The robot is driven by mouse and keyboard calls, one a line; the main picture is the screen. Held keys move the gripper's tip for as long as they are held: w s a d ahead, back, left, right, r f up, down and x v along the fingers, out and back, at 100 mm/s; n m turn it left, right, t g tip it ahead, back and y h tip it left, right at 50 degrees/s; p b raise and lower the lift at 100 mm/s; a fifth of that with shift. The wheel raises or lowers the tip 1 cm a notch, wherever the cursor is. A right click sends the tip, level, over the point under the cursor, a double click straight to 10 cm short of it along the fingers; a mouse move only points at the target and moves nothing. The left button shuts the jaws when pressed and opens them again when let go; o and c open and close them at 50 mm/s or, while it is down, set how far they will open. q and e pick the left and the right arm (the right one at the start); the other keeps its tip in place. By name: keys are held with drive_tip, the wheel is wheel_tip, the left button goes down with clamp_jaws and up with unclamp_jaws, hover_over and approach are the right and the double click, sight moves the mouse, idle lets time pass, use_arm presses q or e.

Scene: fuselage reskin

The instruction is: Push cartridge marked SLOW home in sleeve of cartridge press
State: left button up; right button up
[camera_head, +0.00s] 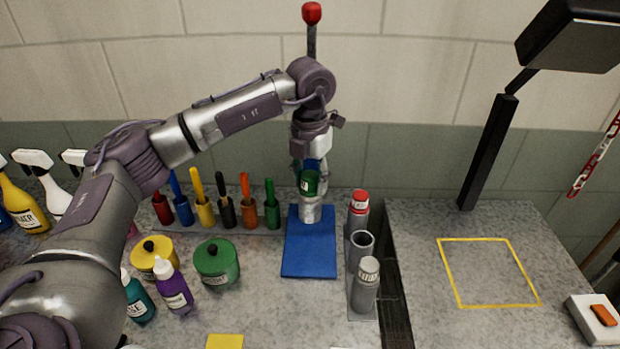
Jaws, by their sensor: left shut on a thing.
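The cartridge press stands at the back middle, with a blue base plate (310,250), a silver sleeve (311,212) and a red lever knob (312,13) at the top. A green-topped cartridge (309,184) sits upright at the sleeve's mouth; its marking is too small to read. My left gripper (310,165) points down from above and is shut on the green-topped cartridge. The fingertips are partly hidden, and I cannot tell how deep the cartridge sits. My right gripper is out of view.
Right of the press, a rack holds a red-topped cartridge (358,205), an open empty tube (361,245) and a grey-topped cartridge (367,285). Coloured-handled tools (226,206), a green pot (216,262) and a yellow pot (155,258) stand left. The yellow-outlined area (488,272) is clear.

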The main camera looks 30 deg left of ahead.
use_arm(q)
drive_tip(key=shift+f+b, duration=0.55)
drive_tip(key=shift+f, duration=0.25)
drive_tip(key=o, duration=1.3)
drive_tip(key=shift+c, duration=0.2)
drive_tip(key=shift+r, duration=0.1)
drive_tip(key=shift+r+p, duration=1.7)
drive_tip(key=shift+r, duration=0.75)
